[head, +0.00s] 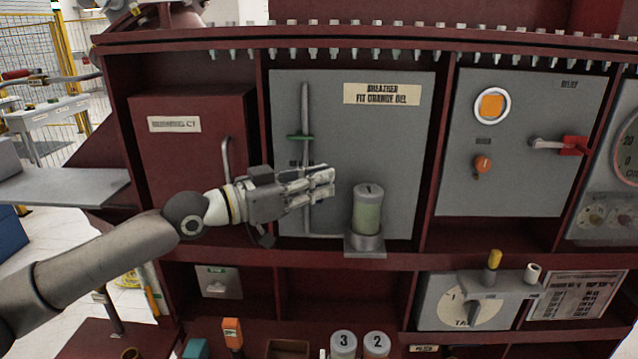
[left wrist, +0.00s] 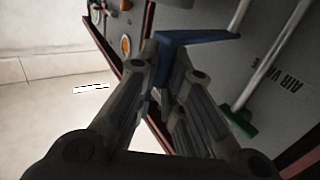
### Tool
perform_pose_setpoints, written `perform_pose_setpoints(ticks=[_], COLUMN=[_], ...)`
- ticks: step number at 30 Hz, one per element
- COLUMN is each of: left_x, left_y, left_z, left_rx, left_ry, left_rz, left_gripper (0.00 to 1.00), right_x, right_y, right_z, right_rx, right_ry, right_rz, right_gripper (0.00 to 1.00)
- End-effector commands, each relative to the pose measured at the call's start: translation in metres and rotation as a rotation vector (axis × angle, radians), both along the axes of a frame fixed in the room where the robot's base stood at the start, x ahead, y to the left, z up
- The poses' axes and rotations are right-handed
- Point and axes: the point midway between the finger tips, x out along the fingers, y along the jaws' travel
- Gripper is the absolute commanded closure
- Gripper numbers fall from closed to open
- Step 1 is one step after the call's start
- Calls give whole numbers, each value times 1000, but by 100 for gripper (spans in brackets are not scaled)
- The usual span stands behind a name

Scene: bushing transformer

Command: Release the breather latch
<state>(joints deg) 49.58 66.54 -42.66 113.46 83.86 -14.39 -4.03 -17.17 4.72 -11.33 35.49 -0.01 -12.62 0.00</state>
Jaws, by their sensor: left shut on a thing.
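The breather panel (head: 400,130) is a grey plate with a label reading "BREATHER FIT ORANGE GEL". The breather canister (head: 367,210), with pale green contents, stands upright on a bracket at its lower right. My left gripper (head: 326,184) reaches across the panel to just left of the canister. In the left wrist view, a blue angled latch piece (left wrist: 195,37) runs down between the fingers, and the left gripper (left wrist: 172,78) is shut on it. The hand hides this piece in the head view. My right gripper is not in view.
A vertical pipe with a green air valve handle (head: 299,137) runs behind the hand; the handle also shows in the left wrist view (left wrist: 240,122). A red door (head: 185,170) is left of the panel. Jars (head: 343,346) stand below, and a relief panel (head: 525,185) is at right.

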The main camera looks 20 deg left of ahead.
Motion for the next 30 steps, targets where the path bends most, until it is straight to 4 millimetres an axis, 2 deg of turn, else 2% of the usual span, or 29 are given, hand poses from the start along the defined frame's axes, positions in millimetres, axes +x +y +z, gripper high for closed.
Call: perform_pose_setpoints(ticks=[1,6,19,30], left_x=[1,1,-4,-33], left_y=[2,1,4,30], left_z=[2,2,0,-2], left_rx=[1,0,0,0], left_ry=[-5,-4,-1,3], left_rz=[4,3,2,2], left_gripper=[89,68,67,67], right_x=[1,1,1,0], right_y=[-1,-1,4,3], right_z=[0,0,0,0], right_rx=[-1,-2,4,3], right_ry=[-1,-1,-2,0], right_rz=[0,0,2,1], right_gripper=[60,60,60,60])
